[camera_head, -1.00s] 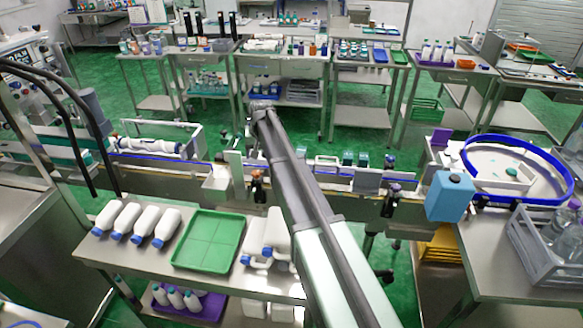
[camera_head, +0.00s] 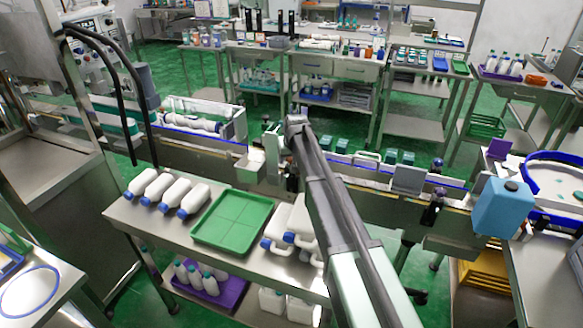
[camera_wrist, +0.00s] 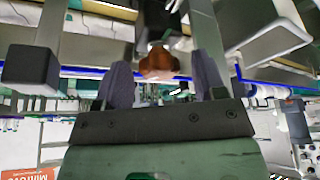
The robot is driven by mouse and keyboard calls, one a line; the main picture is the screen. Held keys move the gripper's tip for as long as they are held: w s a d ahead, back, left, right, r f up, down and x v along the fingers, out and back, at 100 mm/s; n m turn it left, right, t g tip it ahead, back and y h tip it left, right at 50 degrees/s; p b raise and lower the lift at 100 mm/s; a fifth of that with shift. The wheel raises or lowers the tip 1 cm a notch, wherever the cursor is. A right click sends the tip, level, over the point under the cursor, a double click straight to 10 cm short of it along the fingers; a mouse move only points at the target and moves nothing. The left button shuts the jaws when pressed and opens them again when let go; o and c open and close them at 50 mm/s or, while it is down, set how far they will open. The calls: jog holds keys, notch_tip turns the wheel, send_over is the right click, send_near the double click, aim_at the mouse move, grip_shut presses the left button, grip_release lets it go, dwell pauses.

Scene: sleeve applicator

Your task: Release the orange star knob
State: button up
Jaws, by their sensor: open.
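The orange star knob (camera_wrist: 158,64) shows in the wrist view, below a dark block (camera_wrist: 157,25) on the machine. My gripper (camera_wrist: 161,70) is open, with one dark finger on each side of the knob and a visible gap to it on both sides. How far the knob reaches between the fingers in depth, I cannot tell. In the head view my arm reaches out to the conveyor line (camera_head: 375,205), and its wrist hides the knob and the fingers.
A dark square block (camera_wrist: 31,69) stands left of my fingers in the wrist view. In the head view, a cart with a green tray (camera_head: 232,221) and several white bottles (camera_head: 165,190) stands before the conveyor. A blue container (camera_head: 503,207) is at the right.

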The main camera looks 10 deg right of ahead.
jog(key=c, duration=0.9)
jog(key=shift+n, duration=0.4)
jog(key=shift+d+n+g+y, duration=0.1)
jog(key=shift+n+g+y, duration=0.3)
jog(key=shift+n, duration=0.95)
jog(key=shift+d+n+g+y, duration=0.1)
jog(key=shift+n+y, duration=0.6)
jog(key=shift+n, duration=0.65)
jog(key=o, duration=0.9)
